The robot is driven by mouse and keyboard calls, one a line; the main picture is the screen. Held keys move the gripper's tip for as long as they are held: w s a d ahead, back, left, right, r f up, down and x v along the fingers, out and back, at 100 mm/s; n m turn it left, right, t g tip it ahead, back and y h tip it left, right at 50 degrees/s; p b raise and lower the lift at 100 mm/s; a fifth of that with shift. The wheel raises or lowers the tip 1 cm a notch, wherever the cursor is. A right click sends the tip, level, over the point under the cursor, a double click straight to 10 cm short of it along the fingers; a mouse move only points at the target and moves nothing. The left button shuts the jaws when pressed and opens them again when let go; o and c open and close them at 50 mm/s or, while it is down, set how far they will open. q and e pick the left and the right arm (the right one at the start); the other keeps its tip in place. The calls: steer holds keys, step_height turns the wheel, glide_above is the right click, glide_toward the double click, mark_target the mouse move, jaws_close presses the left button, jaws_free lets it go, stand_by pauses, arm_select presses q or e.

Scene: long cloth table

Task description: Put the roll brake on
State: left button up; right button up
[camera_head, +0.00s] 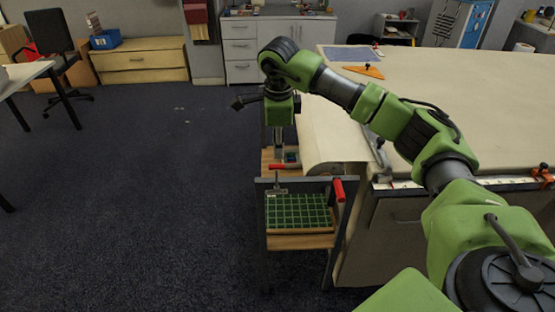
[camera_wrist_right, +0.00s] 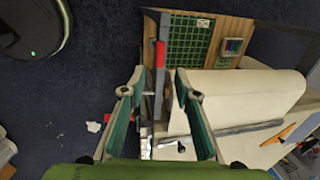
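Two red-handled parts sit at the near end of the cloth roll stand. One is a red-handled lever (camera_head: 277,167) on the left, also in the wrist view (camera_wrist_right: 160,54) along a grey bar. The other is a red grip (camera_head: 339,190) at the right corner, partly behind a finger in the wrist view. No label tells which is the roll brake. My right gripper (camera_head: 279,152) points down over the stand, and its fingers (camera_wrist_right: 160,76) are open and empty. The lever lies beyond and between the fingertips, seemingly untouched. My left gripper is out of view.
The cream cloth roll (camera_wrist_right: 245,96) lies beside the stand and the long table (camera_head: 460,85). A green cutting mat (camera_head: 300,212) and a small screen device (camera_wrist_right: 233,46) rest on the wooden shelf. The dark floor (camera_head: 140,190) at left is clear.

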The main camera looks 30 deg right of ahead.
mark_target(277, 165)
steer(key=f, duration=0.2)
steer(key=w+f+p, duration=0.1)
steer(key=f, duration=0.5)
steer(key=shift+w+d, duration=0.2)
steer(key=shift+d, duration=0.15)
steer(key=shift+c, duration=0.5)
jaws_close()
